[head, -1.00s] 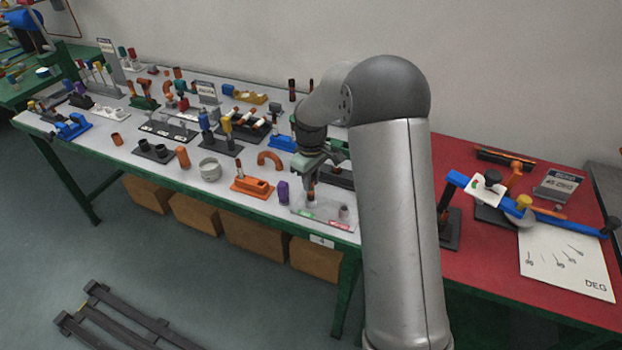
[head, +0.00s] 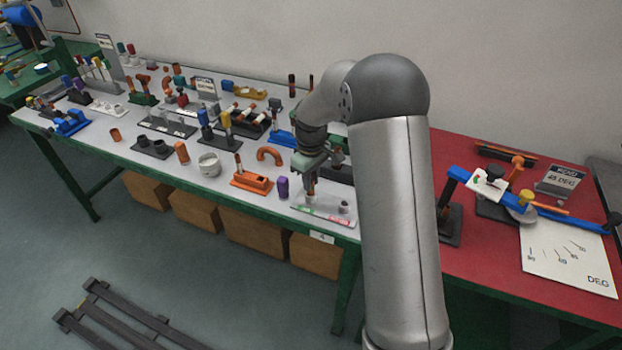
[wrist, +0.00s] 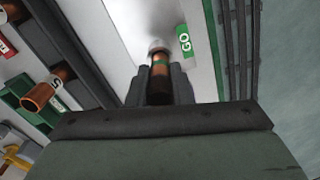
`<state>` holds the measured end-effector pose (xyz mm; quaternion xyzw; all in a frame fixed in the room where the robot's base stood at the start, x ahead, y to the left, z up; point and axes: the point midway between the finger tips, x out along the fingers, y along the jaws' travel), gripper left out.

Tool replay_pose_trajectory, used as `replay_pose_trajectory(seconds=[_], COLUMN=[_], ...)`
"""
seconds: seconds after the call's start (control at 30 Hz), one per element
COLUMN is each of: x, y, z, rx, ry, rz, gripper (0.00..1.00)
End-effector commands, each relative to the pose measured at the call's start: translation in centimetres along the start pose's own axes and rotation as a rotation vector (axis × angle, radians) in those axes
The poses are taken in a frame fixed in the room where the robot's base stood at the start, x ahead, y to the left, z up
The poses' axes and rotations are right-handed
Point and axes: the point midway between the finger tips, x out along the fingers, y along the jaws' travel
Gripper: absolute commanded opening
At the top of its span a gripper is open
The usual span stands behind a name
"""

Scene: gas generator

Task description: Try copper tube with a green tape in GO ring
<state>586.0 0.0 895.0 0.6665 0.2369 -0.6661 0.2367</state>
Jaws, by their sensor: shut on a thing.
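My gripper (head: 311,189) is above the clear gauge plate (head: 326,213) at the table's front edge. In the wrist view my gripper (wrist: 159,82) is shut on the copper tube (wrist: 159,68), which has a green band of tape. The tube's far end meets a pale GO ring (wrist: 157,49) beside the green GO label (wrist: 185,43). I cannot tell how deep the tube sits in the ring. The other ring (head: 344,206) stands on the right of the plate by a red label.
A purple piece (head: 282,187) and an orange block (head: 252,182) stand left of the plate. A copper elbow (head: 270,155) lies behind them. The red bending table (head: 480,255) is at right.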

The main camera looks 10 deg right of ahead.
Motion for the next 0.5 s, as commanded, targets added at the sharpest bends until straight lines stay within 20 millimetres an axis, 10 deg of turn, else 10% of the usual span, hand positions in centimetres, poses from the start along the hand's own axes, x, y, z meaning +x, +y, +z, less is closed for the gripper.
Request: replay_pose_trajectory(seconds=[0.5], x=[-0.8], y=[0.02], z=[-0.02], rx=[0.0], ry=[0.001], rz=[0.001], gripper=[0.03])
